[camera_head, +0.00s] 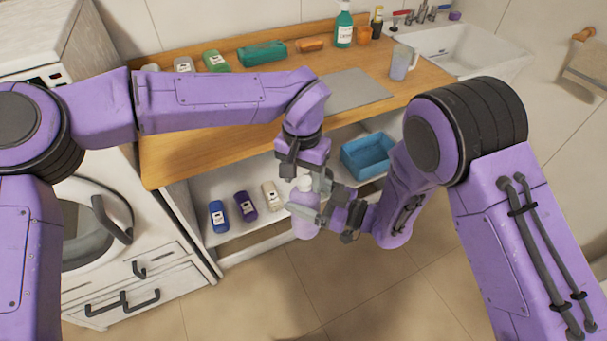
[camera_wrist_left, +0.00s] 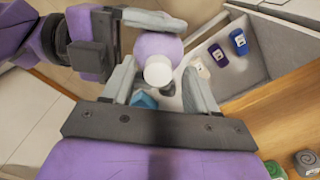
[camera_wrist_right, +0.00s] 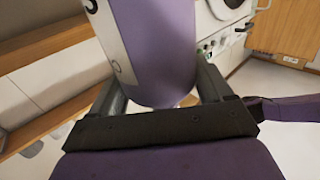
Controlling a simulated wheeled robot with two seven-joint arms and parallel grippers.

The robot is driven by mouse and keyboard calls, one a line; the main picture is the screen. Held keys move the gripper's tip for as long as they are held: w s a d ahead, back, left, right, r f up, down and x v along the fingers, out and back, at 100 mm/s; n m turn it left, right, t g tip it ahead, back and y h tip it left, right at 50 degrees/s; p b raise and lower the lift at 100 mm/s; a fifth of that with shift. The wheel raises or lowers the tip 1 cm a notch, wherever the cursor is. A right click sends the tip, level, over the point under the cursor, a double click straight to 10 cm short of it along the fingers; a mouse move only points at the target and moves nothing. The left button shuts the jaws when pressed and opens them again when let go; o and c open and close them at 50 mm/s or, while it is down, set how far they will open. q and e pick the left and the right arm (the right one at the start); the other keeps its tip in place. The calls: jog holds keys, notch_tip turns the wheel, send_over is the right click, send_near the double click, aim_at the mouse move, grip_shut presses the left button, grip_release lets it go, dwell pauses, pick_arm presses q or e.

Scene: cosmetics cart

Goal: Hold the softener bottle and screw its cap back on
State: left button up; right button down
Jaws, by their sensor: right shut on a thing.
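The lavender softener bottle (camera_head: 303,227) is held upright in front of the shelf unit. My right gripper (camera_head: 318,212) is shut on its body from the right; the bottle also fills the space between the fingers in the right wrist view (camera_wrist_right: 157,45). The white cap (camera_head: 305,184) sits at the top of the bottle. I cannot tell whether it is threaded on. My left gripper (camera_head: 304,178) points down over the cap. In the left wrist view its fingers are apart on either side of the cap (camera_wrist_left: 158,71), with gaps between.
The wooden counter (camera_head: 220,145) above holds several bottles, a grey mat (camera_head: 352,92) and a jug (camera_head: 401,63). A washing machine (camera_head: 95,215) stands at the left.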

pick_arm(q)
jog(key=shift+r, duration=2.3)
jog(key=shift+c, duration=0.4)
